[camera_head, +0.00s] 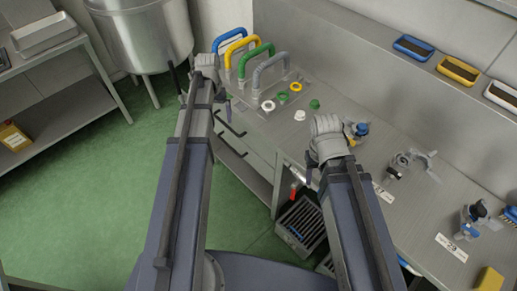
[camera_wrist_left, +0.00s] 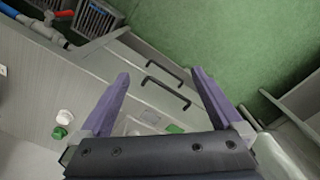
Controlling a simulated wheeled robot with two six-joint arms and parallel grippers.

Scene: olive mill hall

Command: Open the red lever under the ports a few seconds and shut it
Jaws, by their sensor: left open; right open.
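The red lever (camera_head: 293,192) shows below the front edge of the steel bench, left of my right forearm. In the left wrist view the red lever (camera_wrist_left: 64,13) sits on a metal valve with a blue pipe, at the top left. Ports with coloured rings, including a yellow ring (camera_head: 295,86), lie in the bench top beside the hose handles. My left gripper (camera_head: 204,94) is open and empty at the bench's left end; its spread purple fingers (camera_wrist_left: 160,80) show in the wrist view, apart from the lever. My right gripper (camera_head: 328,150) is open over the bench's front edge, its fingers partly hidden.
Blue, yellow, green and grey handles (camera_head: 270,68) stand at the bench's back left. A white cap (camera_head: 300,115) and green cap (camera_head: 314,104) stand on the bench. A dark slatted crate (camera_head: 302,226) is below the lever. Clamps (camera_head: 408,162) lie at right. The green floor (camera_head: 90,200) is open at left.

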